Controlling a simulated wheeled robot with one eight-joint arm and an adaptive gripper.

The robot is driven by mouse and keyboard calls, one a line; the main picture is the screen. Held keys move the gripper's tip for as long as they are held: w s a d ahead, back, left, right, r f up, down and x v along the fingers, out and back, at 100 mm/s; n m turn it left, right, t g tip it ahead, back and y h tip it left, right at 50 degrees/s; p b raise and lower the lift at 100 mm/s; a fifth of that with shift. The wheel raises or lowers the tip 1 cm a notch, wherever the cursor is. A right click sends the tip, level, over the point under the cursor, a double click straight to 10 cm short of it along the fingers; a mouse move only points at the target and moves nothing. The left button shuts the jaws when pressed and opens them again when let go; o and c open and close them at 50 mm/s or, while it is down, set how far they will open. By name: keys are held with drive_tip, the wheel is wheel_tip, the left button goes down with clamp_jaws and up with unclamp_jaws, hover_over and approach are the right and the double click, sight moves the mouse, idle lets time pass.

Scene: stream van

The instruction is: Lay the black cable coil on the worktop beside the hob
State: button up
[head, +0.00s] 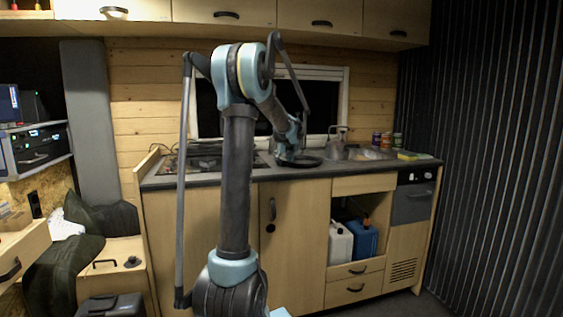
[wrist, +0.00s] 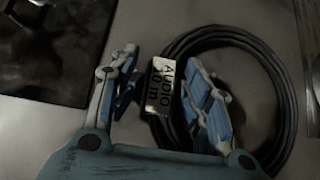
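The black cable coil (head: 307,162) lies flat on the grey worktop (head: 235,177), just right of the hob (head: 190,162) in the head view. In the wrist view the coil (wrist: 284,95) is a round loop with a white tag (wrist: 160,86) reading "AUDIO 10 m" on its left side. My gripper (wrist: 160,75) is open above it. One finger is outside the loop and the other inside, with the tag and the left strands between them. The hob's dark corner (wrist: 50,45) shows at top left, apart from the coil. My gripper (head: 288,155) is low over the worktop.
Several small cans (head: 387,140) stand behind the sink. Overhead cupboards (head: 320,17) run above the worktop. A strip of bare worktop lies in front of the coil.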

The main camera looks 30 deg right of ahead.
drive_tip(key=shift+s+f, duration=0.25)
drive_tip(key=shift+r, duration=0.4)
drive_tip(key=v, duration=1.2)
drive_tip(key=s+a+f+n+g+y, duration=0.1)
drive_tip(key=s+a+f+n, duration=0.2)
drive_tip(key=a+n, duration=0.55)
drive_tip(key=s+a+f+n+g+y, duration=0.1)
drive_tip(key=s+a+f+n, duration=0.25)
drive_tip(key=a, duration=0.95)
drive_tip(key=s+a+f+n+g+y, duration=0.1)
drive_tip(key=s+a+f+n, duration=0.25)
drive_tip(key=a+n, duration=0.45)
drive_tip(key=s+a+f+n+g, duration=0.1)
drive_tip(key=s+a+f+n, duration=0.7)
drive_tip(key=s, duration=0.3)
drive_tip(key=s+a+f+n+g, duration=0.2)
drive_tip(key=s+a+f+n, duration=0.6)
drive_tip(key=s+f+n, duration=0.2)
drive_tip(key=s+n, duration=0.1)
drive_tip(key=s, duration=0.1)
drive_tip(key=shift+s+g, duration=0.25)
drive_tip(key=shift+g, duration=0.05)
